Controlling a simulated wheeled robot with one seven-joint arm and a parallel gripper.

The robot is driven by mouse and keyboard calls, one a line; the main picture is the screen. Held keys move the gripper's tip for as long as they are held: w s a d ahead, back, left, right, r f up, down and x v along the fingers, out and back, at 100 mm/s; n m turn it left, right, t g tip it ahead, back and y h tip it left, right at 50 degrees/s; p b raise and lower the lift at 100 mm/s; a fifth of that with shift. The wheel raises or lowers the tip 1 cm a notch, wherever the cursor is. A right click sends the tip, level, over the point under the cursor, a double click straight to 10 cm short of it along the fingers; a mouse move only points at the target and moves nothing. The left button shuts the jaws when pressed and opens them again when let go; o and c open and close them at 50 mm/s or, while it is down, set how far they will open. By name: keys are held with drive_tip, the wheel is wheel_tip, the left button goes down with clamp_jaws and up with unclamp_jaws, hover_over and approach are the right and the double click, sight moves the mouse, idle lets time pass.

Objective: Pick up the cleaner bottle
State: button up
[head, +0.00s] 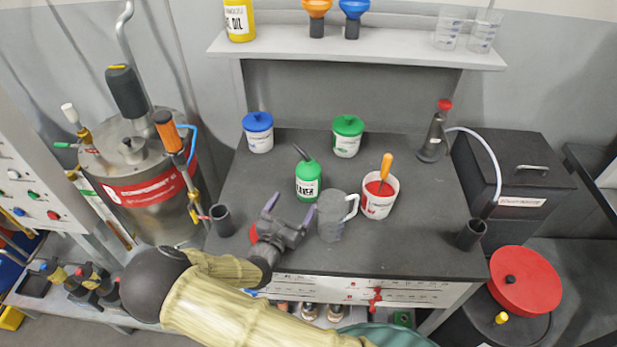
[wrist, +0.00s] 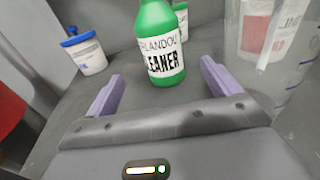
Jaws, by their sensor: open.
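The cleaner bottle (head: 308,181) is green with a white label and a dark spout, and stands upright on the dark worktop (head: 415,215). In the wrist view the cleaner bottle (wrist: 160,50) stands just beyond the fingertips, roughly centred between them. My gripper (head: 288,207) is open and empty, in front of the bottle and a little to its left in the head view. Its two purple fingers also show in the wrist view, where my gripper (wrist: 160,88) points at the bottle's lower part. The spout is out of the wrist view.
A grey jug (head: 331,217) stands close to the right of my gripper. A red-filled tub (head: 379,196) with an orange-handled tool is beyond it. Blue-lidded (head: 258,132) and green-lidded (head: 347,136) tubs stand behind the bottle. A dark cup (head: 222,220) is at left. The worktop's right side is mostly clear.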

sight(304, 187)
drive_tip(key=p+x, duration=0.1)
drive_tip(key=x, duration=0.5)
drive_tip(key=shift+w, duration=0.1)
drive_tip(key=shift+w+d+r, duration=0.2)
drive_tip(key=shift+w, duration=0.1)
drive_tip(key=p+x, duration=0.1)
drive_tip(key=x, duration=0.2)
drive_tip(key=shift+w+d+r+p, duration=0.15)
drive_tip(key=shift+w+d+p, duration=0.05)
drive_tip(key=shift+p, duration=0.2)
drive_tip(key=shift+w+d, duration=0.15)
drive_tip(key=shift+w, duration=0.35)
drive_tip(key=shift+c, duration=0.4)
drive_tip(key=c, duration=1.3)
